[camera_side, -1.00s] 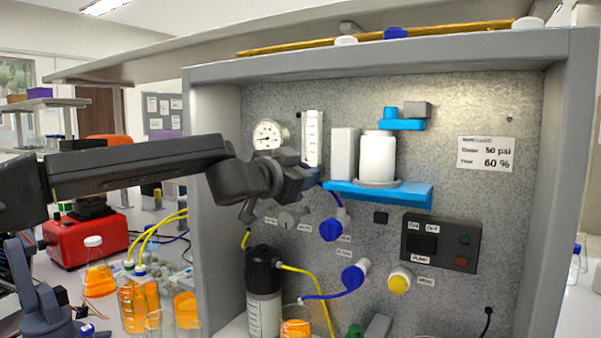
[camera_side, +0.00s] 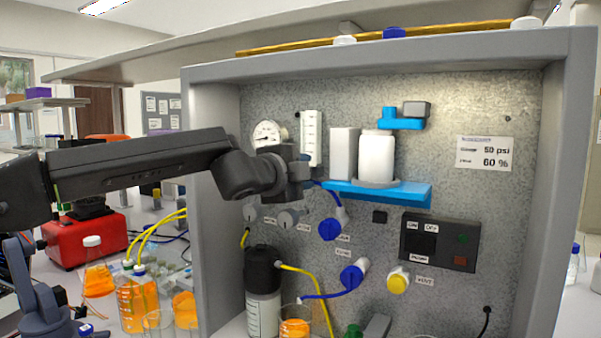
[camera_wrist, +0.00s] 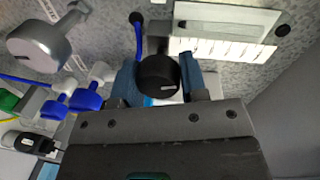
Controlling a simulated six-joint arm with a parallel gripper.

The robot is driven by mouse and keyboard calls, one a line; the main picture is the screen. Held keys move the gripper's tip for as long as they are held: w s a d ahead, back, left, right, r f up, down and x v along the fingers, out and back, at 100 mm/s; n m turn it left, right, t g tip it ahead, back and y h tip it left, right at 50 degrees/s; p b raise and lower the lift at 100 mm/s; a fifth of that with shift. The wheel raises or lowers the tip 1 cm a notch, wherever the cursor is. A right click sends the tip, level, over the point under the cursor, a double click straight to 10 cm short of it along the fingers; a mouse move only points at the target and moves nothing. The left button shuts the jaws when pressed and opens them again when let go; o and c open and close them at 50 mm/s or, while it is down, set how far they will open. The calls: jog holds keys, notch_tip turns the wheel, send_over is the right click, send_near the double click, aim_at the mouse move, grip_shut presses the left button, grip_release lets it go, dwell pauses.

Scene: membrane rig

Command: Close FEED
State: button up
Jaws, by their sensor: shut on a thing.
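My gripper (camera_wrist: 158,80) has its two blue fingers on either side of a round black knob (camera_wrist: 157,75) and is shut on it. The knob has a white mark on its face. In the side view my gripper (camera_side: 304,170) is at the panel, just below the flow meter (camera_side: 312,138). It hides the black knob there. The flow meter's white scale (camera_wrist: 222,50) is above right of the knob in the wrist view. No FEED label can be read with certainty.
Two grey knobs, left (camera_side: 251,213) and right (camera_side: 289,219), are below my gripper. A pressure gauge (camera_side: 268,134) is behind it. A blue shelf (camera_side: 400,192) with white containers is close to the right. Blue valves (camera_side: 331,229) and tubing are below.

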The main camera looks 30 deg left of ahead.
jog(key=shift+f+m+y, duration=0.2)
jog(key=shift+m+y, duration=0.1)
jog(key=shift+m, duration=1.4)
jog(key=o, duration=0.9)
jog(key=shift+r, duration=0.1)
jog(key=s+r, duration=0.1)
jog(key=s, duration=1.2)
jog(key=shift+s+r, duration=0.2)
jog(key=shift+s, duration=0.15)
jog(key=shift+d, duration=0.1)
